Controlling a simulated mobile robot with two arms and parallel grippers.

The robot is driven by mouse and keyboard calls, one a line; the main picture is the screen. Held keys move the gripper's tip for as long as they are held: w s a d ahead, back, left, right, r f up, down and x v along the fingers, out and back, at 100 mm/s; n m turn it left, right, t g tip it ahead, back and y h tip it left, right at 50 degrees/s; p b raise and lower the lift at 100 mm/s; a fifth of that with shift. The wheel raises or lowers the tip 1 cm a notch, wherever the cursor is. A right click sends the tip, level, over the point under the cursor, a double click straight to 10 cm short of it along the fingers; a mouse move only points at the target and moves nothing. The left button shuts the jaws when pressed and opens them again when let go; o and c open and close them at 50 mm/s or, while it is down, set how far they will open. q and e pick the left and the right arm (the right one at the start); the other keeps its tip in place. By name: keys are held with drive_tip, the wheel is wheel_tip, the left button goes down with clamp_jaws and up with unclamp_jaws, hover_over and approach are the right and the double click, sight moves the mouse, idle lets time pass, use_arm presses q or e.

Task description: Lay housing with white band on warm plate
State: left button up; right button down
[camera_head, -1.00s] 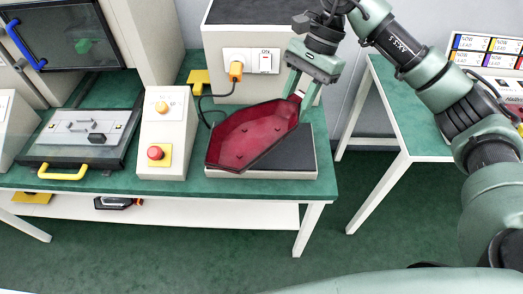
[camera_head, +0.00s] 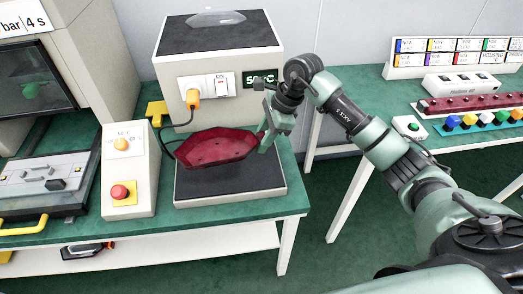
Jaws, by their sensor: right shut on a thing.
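The red housing (camera_head: 212,149) is a shallow, long-sided tray shape, held by its right end over the back part of the warm plate. The warm plate (camera_head: 230,181) is a dark slab on a light base, its front part bare. I cannot tell whether the housing touches the plate. My right gripper (camera_head: 267,143) is shut on the housing's right end. The white band cannot be made out now; the gripper covers that end. My left gripper is not in view.
A heater box (camera_head: 217,62) with an orange plug and a lit display stands behind the plate. A control box (camera_head: 130,170) with a red button stands to the left. A second table (camera_head: 350,115) at the right holds a red rail and coloured knobs.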

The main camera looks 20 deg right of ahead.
drive_tip(key=shift+f, duration=0.8)
wheel_tip(320, 180, down, 4)
drive_tip(key=shift+f+p, duration=0.2)
drive_tip(key=shift+p, duration=0.3)
drive_tip(key=c, duration=1)
unclamp_jaws()
drive_tip(key=shift+c, duration=0.2)
drive_tip(key=shift+r, duration=0.1)
drive_tip(key=b+v, duration=0.2)
drive_tip(key=v, duration=1)
drive_tip(key=shift+s, duration=0.1)
